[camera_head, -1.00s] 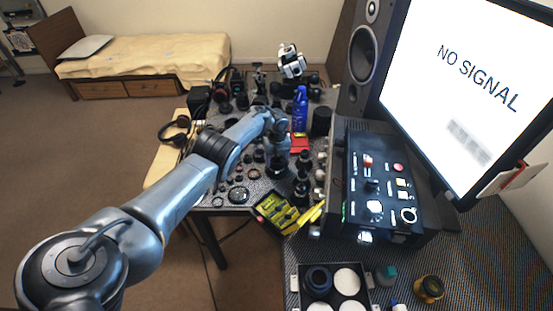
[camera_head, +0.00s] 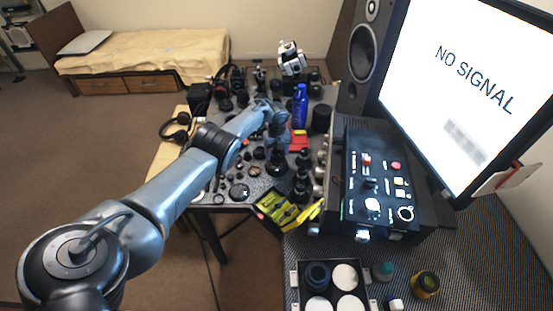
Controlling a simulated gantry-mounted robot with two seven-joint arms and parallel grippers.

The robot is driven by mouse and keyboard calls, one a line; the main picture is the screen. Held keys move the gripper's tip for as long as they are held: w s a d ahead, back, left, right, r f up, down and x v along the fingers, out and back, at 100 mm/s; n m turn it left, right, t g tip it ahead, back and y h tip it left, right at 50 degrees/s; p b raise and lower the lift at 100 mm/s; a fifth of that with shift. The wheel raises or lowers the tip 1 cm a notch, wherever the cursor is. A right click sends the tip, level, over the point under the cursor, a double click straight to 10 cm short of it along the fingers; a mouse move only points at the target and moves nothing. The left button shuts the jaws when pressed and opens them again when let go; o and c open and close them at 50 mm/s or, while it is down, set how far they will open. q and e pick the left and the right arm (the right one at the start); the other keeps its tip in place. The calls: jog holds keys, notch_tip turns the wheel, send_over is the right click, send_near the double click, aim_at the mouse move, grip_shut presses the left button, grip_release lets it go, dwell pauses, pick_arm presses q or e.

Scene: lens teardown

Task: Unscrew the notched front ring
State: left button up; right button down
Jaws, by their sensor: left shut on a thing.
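My left arm reaches in from the left to the far table. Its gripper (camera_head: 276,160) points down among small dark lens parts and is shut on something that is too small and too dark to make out. The notched front ring cannot be told apart from the other dark round parts here. A dark round lens piece (camera_head: 239,191) lies flat near the table's front edge. Dark cylindrical lens parts (camera_head: 301,180) stand just right of the gripper. My right gripper is not in view.
A yellow tool set in a black case (camera_head: 283,210) lies at the table's front edge. A blue bottle (camera_head: 300,107) stands behind the gripper. A black control box (camera_head: 380,190), a monitor (camera_head: 470,90) and a speaker (camera_head: 364,50) block the right side. A compartment tray (camera_head: 333,285) is at the bottom.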

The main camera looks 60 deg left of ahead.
pick_arm(q)
jog(key=shift+r, duration=0.25)
jog(key=shift+r+p, duration=1.75)
jog(key=shift+r, duration=0.1)
